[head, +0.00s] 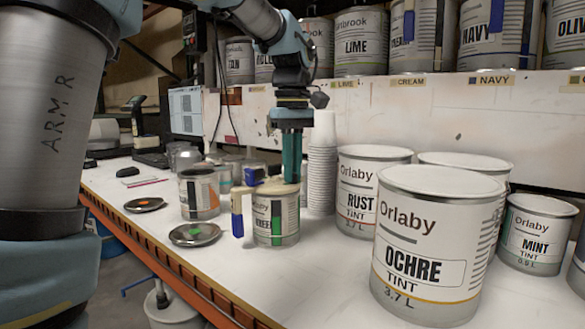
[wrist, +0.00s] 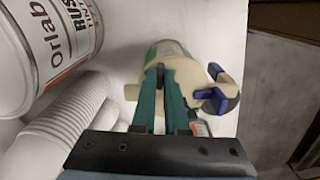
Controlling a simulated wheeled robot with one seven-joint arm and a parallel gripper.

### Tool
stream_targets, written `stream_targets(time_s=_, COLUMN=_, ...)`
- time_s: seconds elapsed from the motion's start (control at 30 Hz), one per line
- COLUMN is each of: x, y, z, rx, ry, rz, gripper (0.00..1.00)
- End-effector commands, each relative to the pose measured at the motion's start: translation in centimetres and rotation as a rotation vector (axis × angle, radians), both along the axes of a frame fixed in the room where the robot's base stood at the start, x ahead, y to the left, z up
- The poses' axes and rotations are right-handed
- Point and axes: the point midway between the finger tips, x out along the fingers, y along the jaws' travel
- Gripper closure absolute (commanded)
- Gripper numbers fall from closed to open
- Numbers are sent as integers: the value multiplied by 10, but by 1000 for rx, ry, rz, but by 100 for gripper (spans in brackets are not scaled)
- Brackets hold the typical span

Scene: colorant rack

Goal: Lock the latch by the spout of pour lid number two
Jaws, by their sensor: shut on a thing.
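A beige pour lid (head: 277,187) sits on a can (head: 275,222) with a green stripe and a label ending in "REEN". It also shows in the wrist view (wrist: 191,76). Blue latch parts (head: 252,175) stand at the lid's left in the head view, and at its right in the wrist view (wrist: 213,100). I cannot tell whether a latch is locked, and no lid number is readable. My gripper (head: 291,178) points down from above, its teal fingers (wrist: 161,75) shut on the pour lid at its top. The exact part held is hidden between the fingers.
The front bench is clear.

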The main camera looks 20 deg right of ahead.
Motion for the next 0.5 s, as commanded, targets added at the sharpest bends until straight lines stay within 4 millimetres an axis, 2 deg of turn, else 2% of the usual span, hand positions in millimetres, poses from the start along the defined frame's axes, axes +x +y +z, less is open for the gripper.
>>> stream_targets(time_s=0.5, x=0, y=0, z=1, rx=1, ry=0, rz=-35, gripper=100)
